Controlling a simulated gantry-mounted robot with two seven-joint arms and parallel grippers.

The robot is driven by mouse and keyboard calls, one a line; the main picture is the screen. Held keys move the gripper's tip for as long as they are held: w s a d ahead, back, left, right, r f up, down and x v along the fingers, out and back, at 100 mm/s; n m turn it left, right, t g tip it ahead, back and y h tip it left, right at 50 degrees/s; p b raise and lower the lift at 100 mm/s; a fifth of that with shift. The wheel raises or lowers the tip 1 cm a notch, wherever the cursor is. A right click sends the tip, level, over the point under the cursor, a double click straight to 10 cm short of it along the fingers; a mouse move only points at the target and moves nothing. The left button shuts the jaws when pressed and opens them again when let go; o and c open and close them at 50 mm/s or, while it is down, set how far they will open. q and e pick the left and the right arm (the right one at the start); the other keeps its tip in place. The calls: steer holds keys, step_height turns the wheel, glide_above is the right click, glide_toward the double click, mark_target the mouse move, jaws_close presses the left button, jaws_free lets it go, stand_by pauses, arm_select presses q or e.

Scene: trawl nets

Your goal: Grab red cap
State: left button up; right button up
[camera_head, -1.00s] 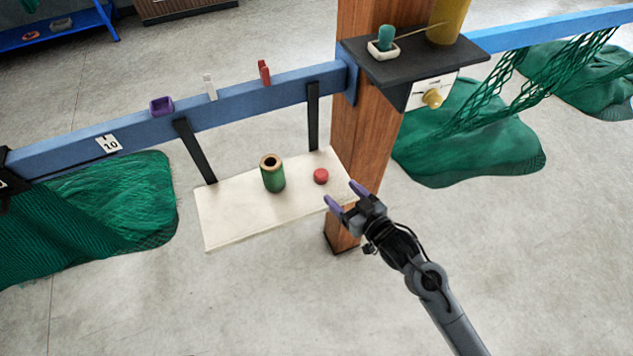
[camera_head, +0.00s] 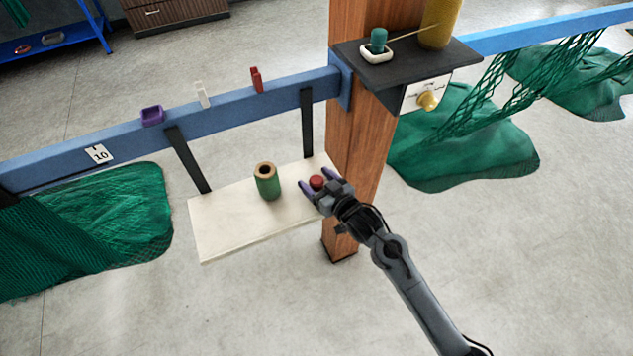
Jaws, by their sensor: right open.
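The red cap (camera_head: 316,181) is a small round disc on the right part of the cream hanging shelf (camera_head: 225,222). My right gripper (camera_head: 314,184) comes in from the lower right and is open. Its two purple fingertips lie on either side of the cap, one at its left and one at its upper right. I cannot tell whether they touch it. My left gripper is not in view.
A green spool (camera_head: 267,182) stands upright on the shelf, left of the cap. A wooden post (camera_head: 362,130) rises right behind my gripper. Black straps (camera_head: 187,160) hang from the blue beam (camera_head: 220,116). The shelf's left part is bare.

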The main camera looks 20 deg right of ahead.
steer(key=shift+f, duration=0.1)
steer(key=c, duration=1)
steer(key=shift+c, duration=0.2)
steer(key=shift+r, duration=0.2)
